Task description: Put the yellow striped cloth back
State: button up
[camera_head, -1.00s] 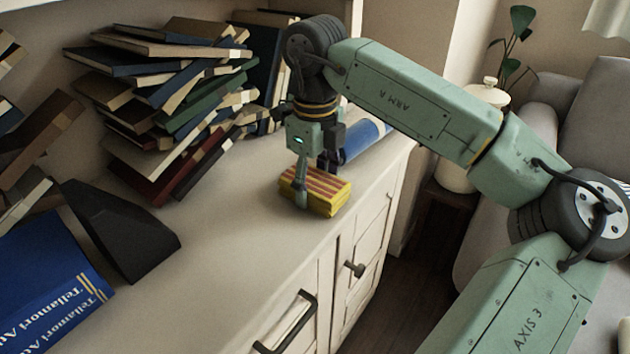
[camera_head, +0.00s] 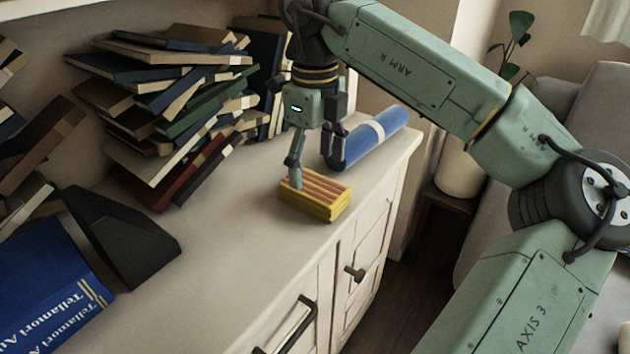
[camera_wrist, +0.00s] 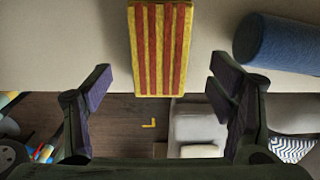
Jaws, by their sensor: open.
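The yellow striped cloth (camera_head: 316,196), folded into a block with red stripes, lies on the cabinet top near its front edge. It also shows at the top middle of the wrist view (camera_wrist: 160,48). My gripper (camera_head: 314,168) is open and empty, above the cloth in the head view. In the wrist view the two fingers (camera_wrist: 157,95) are wide apart, with the cloth lying between and beyond them. One finger overlaps the far left part of the cloth in the head view; I cannot tell whether it touches.
A blue roll (camera_head: 362,142) with a pale band lies behind the cloth. A leaning pile of books (camera_head: 180,95) stands at the back left. A black wedge (camera_head: 125,238) and a blue book (camera_head: 45,290) lie front left. The cabinet top (camera_head: 220,260) between is clear.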

aim_at(315, 186)
notch_tip(315, 186, up, 7)
jog(key=shift+f, duration=0.2)
